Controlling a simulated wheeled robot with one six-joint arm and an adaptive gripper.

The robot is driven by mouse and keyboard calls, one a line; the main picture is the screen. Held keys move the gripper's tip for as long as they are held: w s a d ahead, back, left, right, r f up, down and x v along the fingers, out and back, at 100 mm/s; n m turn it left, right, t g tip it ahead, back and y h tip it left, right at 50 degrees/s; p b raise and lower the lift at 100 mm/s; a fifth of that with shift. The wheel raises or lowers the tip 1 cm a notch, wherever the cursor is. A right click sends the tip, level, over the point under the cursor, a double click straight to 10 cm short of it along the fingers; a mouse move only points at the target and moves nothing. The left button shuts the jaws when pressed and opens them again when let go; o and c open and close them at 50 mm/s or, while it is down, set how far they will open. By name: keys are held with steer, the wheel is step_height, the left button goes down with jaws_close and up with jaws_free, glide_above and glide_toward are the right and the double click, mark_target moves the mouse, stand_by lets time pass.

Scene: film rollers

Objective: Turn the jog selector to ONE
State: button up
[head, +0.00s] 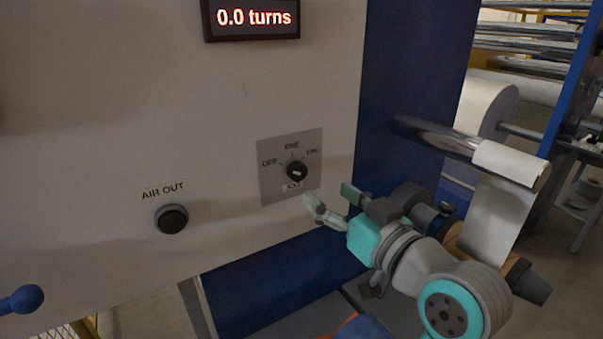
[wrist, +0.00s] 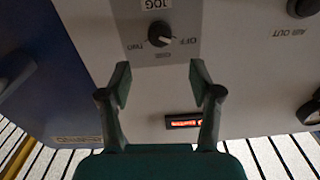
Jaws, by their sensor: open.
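The jog selector is a small black knob (head: 296,170) on a grey plate (head: 270,188) marked OFF, ONE and TWO above and JOG below. In the wrist view the knob (wrist: 162,35) appears upside down, with OFF right, ONE below and TWO left. Its white mark lies on the lower right, on the OFF side; its exact setting is hard to tell. My gripper (head: 330,198) is open and empty, below and right of the knob in the head view. In the wrist view the open fingers (wrist: 160,72) stand apart from the knob, which shows beyond their tips, roughly midway between them.
A black AIR OUT button (head: 171,219) sits left of the plate. A display (head: 252,18) above reads 0.0 turns. A blue ball handle (head: 27,298) is at lower left. A metal roller (head: 440,138) with white film projects right of the panel, close above my arm.

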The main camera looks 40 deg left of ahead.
mark_target(301, 173)
steer(key=x, duration=0.9)
steer(key=shift+w+a, duration=0.2)
steer(key=shift+a, duration=0.15)
steer(key=c, duration=1.1)
